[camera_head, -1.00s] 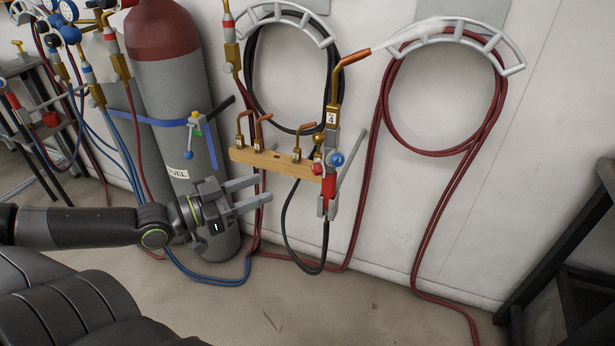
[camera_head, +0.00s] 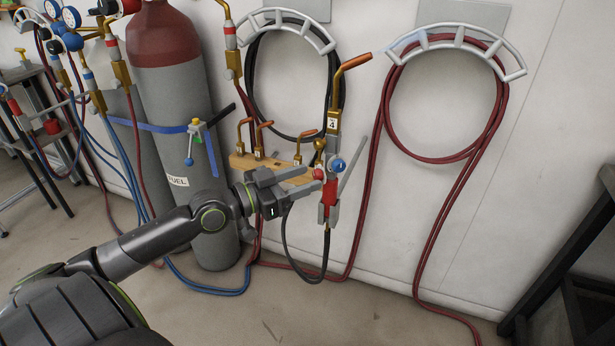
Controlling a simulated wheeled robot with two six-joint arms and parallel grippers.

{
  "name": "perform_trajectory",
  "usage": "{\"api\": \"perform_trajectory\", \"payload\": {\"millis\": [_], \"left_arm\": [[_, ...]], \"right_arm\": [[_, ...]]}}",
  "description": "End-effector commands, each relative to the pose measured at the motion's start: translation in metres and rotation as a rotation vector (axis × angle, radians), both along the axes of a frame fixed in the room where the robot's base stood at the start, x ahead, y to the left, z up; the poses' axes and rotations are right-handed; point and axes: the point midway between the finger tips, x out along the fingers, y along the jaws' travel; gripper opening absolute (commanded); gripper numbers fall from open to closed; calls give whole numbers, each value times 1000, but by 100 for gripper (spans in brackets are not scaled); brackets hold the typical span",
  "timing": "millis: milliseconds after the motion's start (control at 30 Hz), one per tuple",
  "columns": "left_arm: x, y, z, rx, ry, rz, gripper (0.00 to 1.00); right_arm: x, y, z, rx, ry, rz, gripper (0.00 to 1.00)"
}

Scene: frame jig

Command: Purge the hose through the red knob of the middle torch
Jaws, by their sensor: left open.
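The middle torch (camera_head: 332,150) hangs upright at the wooden tip rack, with a bent copper tip (camera_head: 352,66) at its top and a "4" label. Its red knob (camera_head: 319,174) faces left and its blue knob (camera_head: 338,165) sits just above right. A faint bluish stream (camera_head: 400,44) leaves the tip toward the upper right. My left gripper (camera_head: 312,178) is open, its fingertips at the red knob, seemingly one above and one below; contact cannot be told. My right gripper is out of view.
The wooden rack (camera_head: 242,161) with several copper tips is right behind my gripper. A red-topped grey cylinder (camera_head: 170,85) stands left. A black hose (camera_head: 290,235) loops below the torch; a red hose (camera_head: 384,120) hangs right. A dark bench (camera_head: 580,240) stands at far right.

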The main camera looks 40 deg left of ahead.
Motion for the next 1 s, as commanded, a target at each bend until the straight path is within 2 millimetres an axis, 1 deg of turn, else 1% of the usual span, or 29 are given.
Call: {"api": "perform_trajectory", "payload": {"millis": [33,200,533,567,867,900,1000], "left_arm": [[4,-2,1,-3,-2,0,45],[12,-6,1,0,-1,-1,45],[14,-7,0,1,2,-1,45],[14,-7,0,1,2,-1,42],[14,-7,0,0,1,-1,3],[14,-7,0,0,1,-1,1],[13,-7,0,-3,4,-1,1]], "right_arm": [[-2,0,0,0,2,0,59],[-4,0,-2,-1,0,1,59],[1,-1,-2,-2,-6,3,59],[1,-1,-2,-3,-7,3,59],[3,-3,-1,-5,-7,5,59],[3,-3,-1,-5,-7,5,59],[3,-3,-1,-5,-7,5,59]]}}
